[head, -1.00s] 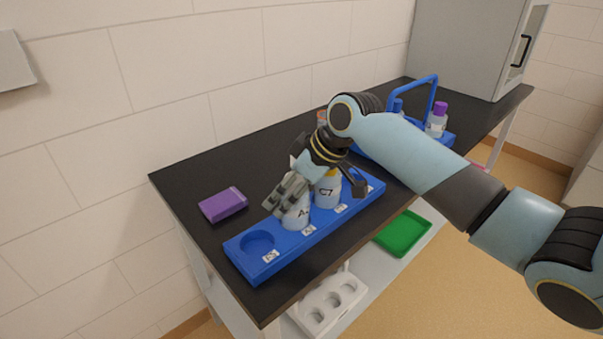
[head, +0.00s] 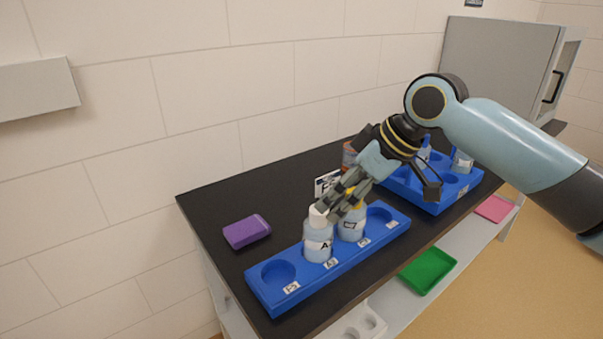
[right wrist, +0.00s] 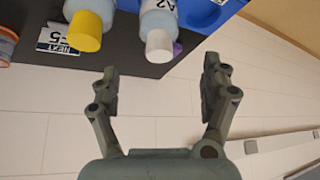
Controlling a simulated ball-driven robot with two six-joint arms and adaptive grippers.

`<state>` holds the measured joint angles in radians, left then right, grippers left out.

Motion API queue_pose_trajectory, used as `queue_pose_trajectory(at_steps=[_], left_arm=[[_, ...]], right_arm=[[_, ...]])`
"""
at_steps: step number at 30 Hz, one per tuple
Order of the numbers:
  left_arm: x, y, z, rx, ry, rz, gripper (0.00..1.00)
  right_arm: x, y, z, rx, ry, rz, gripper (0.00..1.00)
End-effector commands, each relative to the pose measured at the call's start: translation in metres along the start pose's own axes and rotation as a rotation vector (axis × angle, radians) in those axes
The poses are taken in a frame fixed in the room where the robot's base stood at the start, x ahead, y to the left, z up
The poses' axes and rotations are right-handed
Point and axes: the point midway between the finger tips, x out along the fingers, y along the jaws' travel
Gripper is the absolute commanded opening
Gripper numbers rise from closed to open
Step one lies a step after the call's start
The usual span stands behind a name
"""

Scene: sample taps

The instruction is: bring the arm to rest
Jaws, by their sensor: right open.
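My right gripper (head: 343,203) is open and empty, above and behind two bottles in the head view. My left gripper is not in view.
A purple box (head: 246,232) lies on the black bench (head: 215,205). A second blue carrier (head: 433,207) with bottles stands behind, partly hidden by my arm. A label card (head: 327,183) and an orange-topped container (head: 349,155) are near the gripper. Green (head: 428,270) and pink trays (head: 495,208) lie below.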

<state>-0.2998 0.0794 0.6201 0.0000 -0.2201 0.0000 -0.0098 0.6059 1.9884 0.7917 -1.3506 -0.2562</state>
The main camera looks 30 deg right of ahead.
Motion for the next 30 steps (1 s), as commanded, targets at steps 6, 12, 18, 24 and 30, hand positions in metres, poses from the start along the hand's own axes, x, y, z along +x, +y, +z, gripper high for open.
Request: queue_pose_trajectory(at_steps=[6, 12, 18, 24, 30], left_arm=[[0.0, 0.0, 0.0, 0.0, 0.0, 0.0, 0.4], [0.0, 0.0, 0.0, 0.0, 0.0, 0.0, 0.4], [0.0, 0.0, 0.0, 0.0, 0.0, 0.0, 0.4], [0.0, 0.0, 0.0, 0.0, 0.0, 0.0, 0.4], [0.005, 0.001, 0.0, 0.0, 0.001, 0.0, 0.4]], right_arm=[[0.001, -0.003, 0.003, 0.002, -0.004, 0.0, 0.8], [0.013, -0.054, 0.045, 0.046, -0.071, 0.028, 0.8], [0.003, -0.108, 0.099, 0.152, -0.155, 0.11, 0.8], [-0.023, -0.139, 0.139, 0.274, -0.224, 0.204, 0.8], [-0.029, -0.149, 0.173, 0.369, -0.281, 0.283, 0.8]])
